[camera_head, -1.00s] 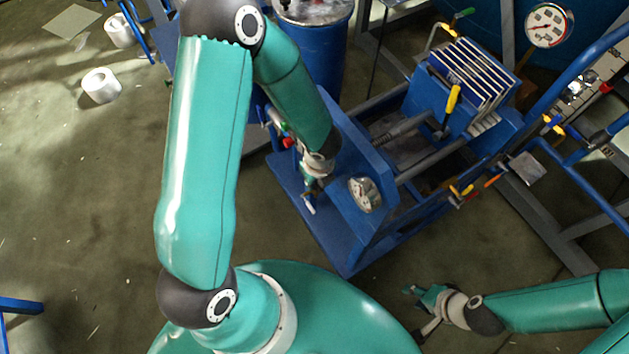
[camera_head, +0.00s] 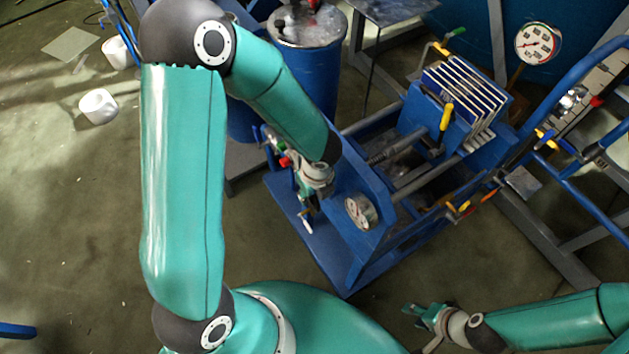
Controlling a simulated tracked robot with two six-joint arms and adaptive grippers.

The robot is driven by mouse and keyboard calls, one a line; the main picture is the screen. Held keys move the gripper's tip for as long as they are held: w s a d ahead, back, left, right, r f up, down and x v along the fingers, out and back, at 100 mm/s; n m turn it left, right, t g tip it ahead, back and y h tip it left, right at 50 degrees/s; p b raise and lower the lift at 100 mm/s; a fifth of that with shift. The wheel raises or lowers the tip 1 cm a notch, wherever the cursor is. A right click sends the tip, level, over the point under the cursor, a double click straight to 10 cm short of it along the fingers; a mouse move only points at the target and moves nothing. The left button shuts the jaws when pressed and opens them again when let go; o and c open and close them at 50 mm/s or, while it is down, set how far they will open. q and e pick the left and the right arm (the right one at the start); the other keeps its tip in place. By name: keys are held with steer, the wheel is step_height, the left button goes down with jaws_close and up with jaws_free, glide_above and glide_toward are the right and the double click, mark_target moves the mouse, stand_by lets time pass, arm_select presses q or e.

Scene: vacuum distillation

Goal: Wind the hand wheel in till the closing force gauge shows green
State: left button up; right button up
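The filter press (camera_head: 345,250) has a blue end frame in the middle of the view. A round closing force gauge (camera_head: 360,211) is on that frame; its face is too small and oblique to read. The hand wheel is largely hidden by my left forearm and gripper. A red knob (camera_head: 284,161) and a green one (camera_head: 279,147) show beside them. My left gripper (camera_head: 306,208) is at the outer side of the end frame, left of the gauge; its finger opening cannot be made out. My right gripper (camera_head: 418,325) is apart from the press, fingers spread and empty.
Pale press plates (camera_head: 465,90) stand on the rails, with a yellow-handled lever (camera_head: 446,117) in front. A larger dial gauge (camera_head: 537,43) is behind. A blue drum (camera_head: 308,70) stands at the back. Blue pipe rails (camera_head: 590,170) are at the right. The floor on the left is mostly open.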

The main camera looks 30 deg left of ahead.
mark_target(312, 199)
arm_select(q)
steer(key=r, duration=0.4)
steer(key=d+r, duration=0.1)
steer(key=r, duration=0.1)
steer(key=shift+s+r, duration=0.2)
steer(key=shift+r, duration=0.2)
stand_by(0.6)
steer(key=shift+a, duration=0.1)
step_height(312, 199, up, 5)
steer(key=a+h+b, duration=0.1)
steer(key=b, duration=0.5)
steer(key=shift+g, duration=0.3)
steer(key=f, duration=0.5)
steer(key=f+b, duration=0.1)
steer(key=f, duration=0.4)
steer(key=f+b, duration=0.1)
steer(key=f, duration=0.4)
steer(key=shift+w+a+f, duration=0.1)
steer(key=shift+w+f, duration=0.15)
steer(key=shift+f, duration=0.05)
jaws_close()
